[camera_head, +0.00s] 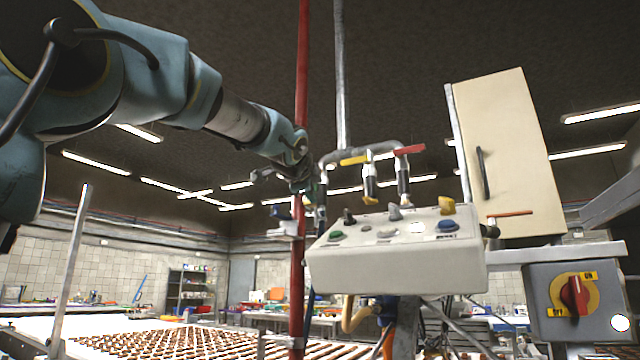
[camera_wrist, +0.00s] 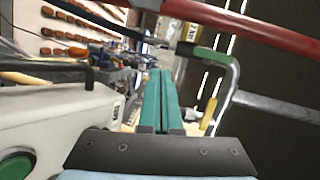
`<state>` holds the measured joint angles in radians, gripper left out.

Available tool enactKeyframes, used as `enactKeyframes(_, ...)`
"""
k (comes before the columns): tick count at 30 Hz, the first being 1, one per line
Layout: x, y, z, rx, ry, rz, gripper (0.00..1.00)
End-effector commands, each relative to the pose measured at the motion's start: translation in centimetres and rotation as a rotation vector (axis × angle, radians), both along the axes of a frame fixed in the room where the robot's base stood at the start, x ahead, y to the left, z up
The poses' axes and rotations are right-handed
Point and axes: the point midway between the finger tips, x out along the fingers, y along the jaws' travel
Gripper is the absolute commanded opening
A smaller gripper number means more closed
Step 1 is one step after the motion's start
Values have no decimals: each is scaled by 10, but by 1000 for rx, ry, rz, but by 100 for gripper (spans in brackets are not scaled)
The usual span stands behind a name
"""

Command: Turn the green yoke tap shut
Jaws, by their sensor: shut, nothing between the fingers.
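The green tap handle (camera_wrist: 212,54) shows in the wrist view, beside a bent grey pipe (camera_wrist: 232,80) and above right of my fingertips. I cannot tell whether it lies along or across its pipe. In the head view my gripper (camera_head: 308,188) is at the left end of the pipe yoke (camera_head: 375,148), and I cannot make out the green handle there. My gripper's teal fingers (camera_wrist: 160,74) are shut together and empty. They appear apart from the green handle.
A yellow handle (camera_head: 353,160) and a red handle (camera_head: 409,150) sit on the same yoke. A red vertical pipe (camera_head: 300,90) stands close to my gripper. Below is a control box (camera_head: 395,260) with buttons; a cream cabinet (camera_head: 510,150) stands right.

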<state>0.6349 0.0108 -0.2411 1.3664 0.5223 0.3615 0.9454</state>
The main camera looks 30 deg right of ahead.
Motion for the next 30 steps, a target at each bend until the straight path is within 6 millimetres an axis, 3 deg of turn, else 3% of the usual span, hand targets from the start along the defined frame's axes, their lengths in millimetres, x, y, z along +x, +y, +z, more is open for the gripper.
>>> enactKeyframes(1,-14,-8,26,-1,-59,-28,0)
enactKeyframes(3,-27,-13,49,1,-120,-50,0)
enactKeyframes(6,-34,-16,65,3,-161,-63,0)
enactKeyframes(11,-25,-27,68,6,-167,-66,0)
enactKeyframes(24,38,-87,69,4,-163,-66,0)
enactKeyframes(30,62,-68,69,5,-165,-61,0)
